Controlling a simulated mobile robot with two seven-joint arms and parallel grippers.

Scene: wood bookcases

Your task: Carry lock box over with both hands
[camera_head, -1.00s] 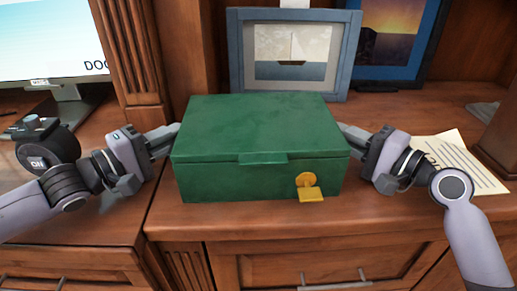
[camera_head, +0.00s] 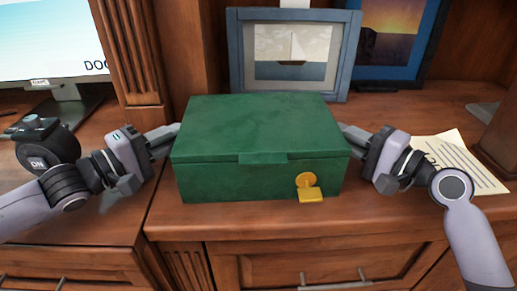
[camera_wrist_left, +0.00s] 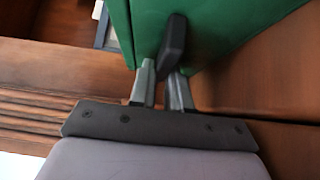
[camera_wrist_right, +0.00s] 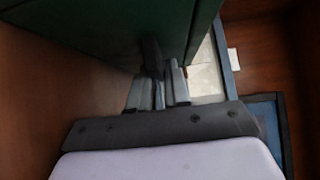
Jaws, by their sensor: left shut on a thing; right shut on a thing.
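The green lock box (camera_head: 262,135) sits closed on the wooden desk, with a yellow padlock (camera_head: 310,190) on its front. My left gripper (camera_head: 172,137) is at the box's left side. In the left wrist view its fingers (camera_wrist_left: 165,85) are shut on a dark handle (camera_wrist_left: 174,40) on the green side (camera_wrist_left: 215,30). My right gripper (camera_head: 350,138) is at the box's right side. In the right wrist view its fingers (camera_wrist_right: 158,85) are shut on a dark handle (camera_wrist_right: 151,55), partly hidden in shadow. The handles are hidden in the head view.
A framed sailboat picture (camera_head: 292,85) stands just behind the box. A second framed picture (camera_head: 385,50) is behind at the right. Papers (camera_head: 460,160) lie right of the box. A monitor (camera_head: 50,45) stands at the left. Bare desk shows in front of the box.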

